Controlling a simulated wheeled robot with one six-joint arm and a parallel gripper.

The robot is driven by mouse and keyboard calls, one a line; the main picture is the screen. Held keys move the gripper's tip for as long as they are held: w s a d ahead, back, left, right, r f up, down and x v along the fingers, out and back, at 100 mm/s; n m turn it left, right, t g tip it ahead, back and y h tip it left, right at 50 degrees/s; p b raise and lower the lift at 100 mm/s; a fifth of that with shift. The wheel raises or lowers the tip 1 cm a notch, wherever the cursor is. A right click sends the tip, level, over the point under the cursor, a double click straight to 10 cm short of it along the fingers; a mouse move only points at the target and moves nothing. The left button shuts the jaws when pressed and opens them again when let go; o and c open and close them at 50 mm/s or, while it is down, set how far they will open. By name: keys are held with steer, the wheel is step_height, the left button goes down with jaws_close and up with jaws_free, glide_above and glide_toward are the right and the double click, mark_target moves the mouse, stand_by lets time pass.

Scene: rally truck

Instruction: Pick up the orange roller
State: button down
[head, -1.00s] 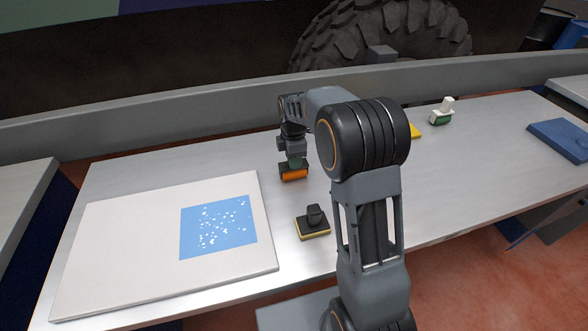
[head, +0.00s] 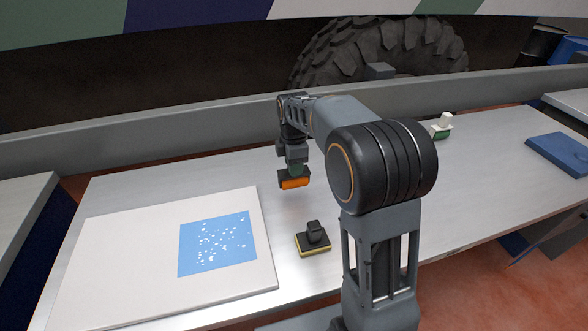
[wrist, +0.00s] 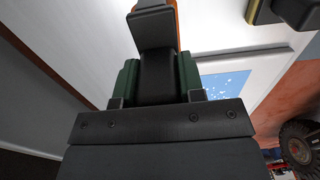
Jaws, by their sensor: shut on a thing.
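The orange roller (head: 295,183) hangs below my gripper (head: 295,168) in the head view, with its dark frame above the orange part. It appears to be a little above the bench. My gripper is shut on the roller's handle. In the wrist view, the green finger pads of my gripper (wrist: 160,85) sit on both sides of the dark handle, and a strip of the orange roller (wrist: 172,12) shows at the top edge. The rest of the roller is hidden behind its dark frame there.
A white board (head: 110,260) with a white-speckled blue square (head: 217,243) lies at left. A black-handled block with a yellow edge (head: 312,240) stands beside it. A green-and-white block (head: 441,128) and a blue slab (head: 558,153) are at right. A grey rail (head: 200,140) runs behind the bench.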

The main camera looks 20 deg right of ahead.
steer(key=s+a+r, duration=0.2)
steer(key=s+r, duration=0.5)
steer(key=s, duration=0.4)
steer(key=shift+s+a+b, duration=0.15)
steer(key=shift+a+b, duration=0.15)
steer(key=shift+b, duration=0.1)
steer(key=c, duration=1.2)
jaws_free()
steer(key=c, duration=0.7)
steer(key=shift+o, duration=0.2)
steer(key=shift+d, duration=0.1)
